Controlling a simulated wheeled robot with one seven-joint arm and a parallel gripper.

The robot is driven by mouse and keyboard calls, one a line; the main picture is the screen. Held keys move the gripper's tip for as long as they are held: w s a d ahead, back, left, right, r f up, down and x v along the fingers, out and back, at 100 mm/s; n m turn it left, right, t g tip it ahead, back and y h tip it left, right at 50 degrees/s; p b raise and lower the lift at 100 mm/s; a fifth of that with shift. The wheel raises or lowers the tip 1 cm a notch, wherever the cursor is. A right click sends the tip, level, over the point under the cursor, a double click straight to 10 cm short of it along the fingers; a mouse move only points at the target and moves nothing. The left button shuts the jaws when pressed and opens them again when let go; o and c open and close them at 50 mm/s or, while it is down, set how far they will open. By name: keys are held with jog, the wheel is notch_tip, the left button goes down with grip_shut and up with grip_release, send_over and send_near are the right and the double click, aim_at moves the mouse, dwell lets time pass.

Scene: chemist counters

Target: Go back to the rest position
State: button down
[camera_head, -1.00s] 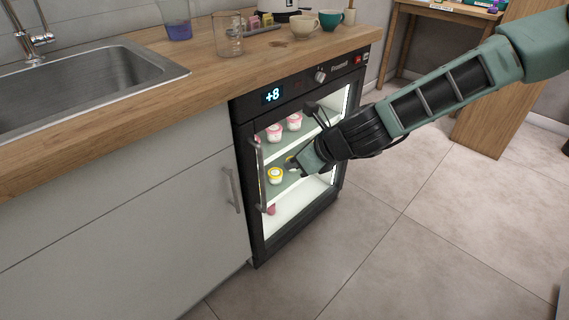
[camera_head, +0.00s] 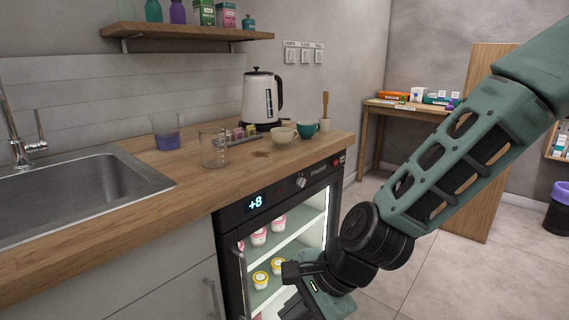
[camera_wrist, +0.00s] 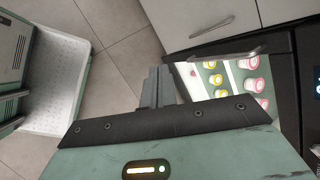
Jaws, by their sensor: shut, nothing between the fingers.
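My gripper shows at the middle of the wrist view (camera_wrist: 158,86), its fingers together and empty. In the head view its body is low, in front of the lit fridge (camera_head: 263,203), and the fingertips are hard to make out. The fridge holds pink-lidded cups (camera_head: 259,237) on the upper shelf and yellow-lidded cups (camera_head: 260,280) below. The cups also show to the right of the fingers in the wrist view. The fingers are apart from them. Whether the fridge door stands open is hard to tell.
A wooden counter (camera_head: 165,190) with a sink (camera_head: 85,190) runs above the fridge. A kettle (camera_head: 261,98), cups, a glass beaker (camera_head: 214,148) and a purple-filled beaker (camera_head: 167,132) stand on it. A wooden table (camera_head: 400,106) is behind. Free floor lies right of the fridge.

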jog(key=s+d+r+n+g+h, duration=0.1)
jog(key=s+d+r+n+h, duration=0.2)
jog(key=s+d+n, duration=0.5)
jog(key=s+d+r+n+h, duration=0.4)
jog(key=s+n, duration=0.3)
jog(key=n, duration=0.4)
notch_tip(320, 180, up, 18)
jog(key=d+y+p, duration=0.1)
jog(key=p, duration=1.7)
jog(key=shift+m, duration=0.3)
